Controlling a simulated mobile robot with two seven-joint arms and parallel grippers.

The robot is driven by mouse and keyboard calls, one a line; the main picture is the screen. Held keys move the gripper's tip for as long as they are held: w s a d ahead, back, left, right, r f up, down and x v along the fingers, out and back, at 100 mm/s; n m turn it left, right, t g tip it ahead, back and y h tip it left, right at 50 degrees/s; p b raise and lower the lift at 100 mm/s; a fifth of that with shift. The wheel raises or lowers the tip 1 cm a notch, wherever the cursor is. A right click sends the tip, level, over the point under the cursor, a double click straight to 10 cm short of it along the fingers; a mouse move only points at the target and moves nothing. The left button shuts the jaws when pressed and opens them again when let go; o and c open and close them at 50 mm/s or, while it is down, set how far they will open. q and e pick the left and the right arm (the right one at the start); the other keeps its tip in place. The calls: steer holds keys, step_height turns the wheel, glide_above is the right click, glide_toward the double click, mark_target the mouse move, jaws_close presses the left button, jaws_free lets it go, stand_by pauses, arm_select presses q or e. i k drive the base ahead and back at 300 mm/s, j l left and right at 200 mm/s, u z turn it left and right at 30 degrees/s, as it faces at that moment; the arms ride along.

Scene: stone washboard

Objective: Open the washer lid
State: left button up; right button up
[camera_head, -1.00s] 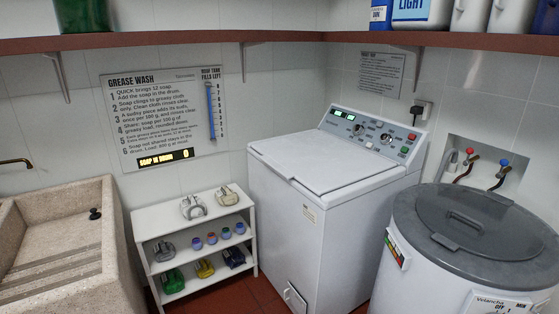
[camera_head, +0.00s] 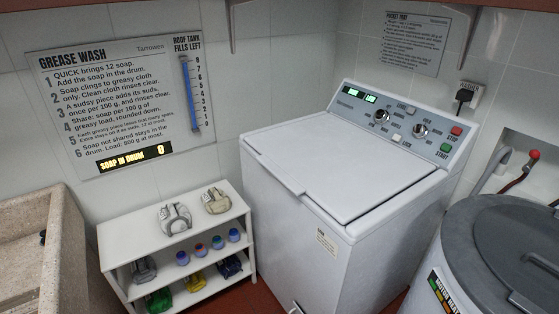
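The white top-loading washer (camera_head: 320,235) stands in the middle of the view against the tiled wall. Its flat white lid (camera_head: 335,170) is closed on top. The control panel (camera_head: 400,120) rises behind the lid, with green displays, two knobs and red and green buttons at its right end. Neither of my grippers is in view.
A stone sink (camera_head: 45,240) is at far left. A grey-lidded round machine (camera_head: 500,245) stands close at right. A shelf edge (camera_head: 420,3) runs above.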

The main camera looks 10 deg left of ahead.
mark_target(348, 170)
steer(key=i+j+z, duration=0.1)
steer(key=i+j, duration=0.2)
steer(key=i, duration=0.15)
steer(key=i+j+z, duration=0.15)
steer(key=i+j, duration=0.15)
steer(key=i, duration=0.1)
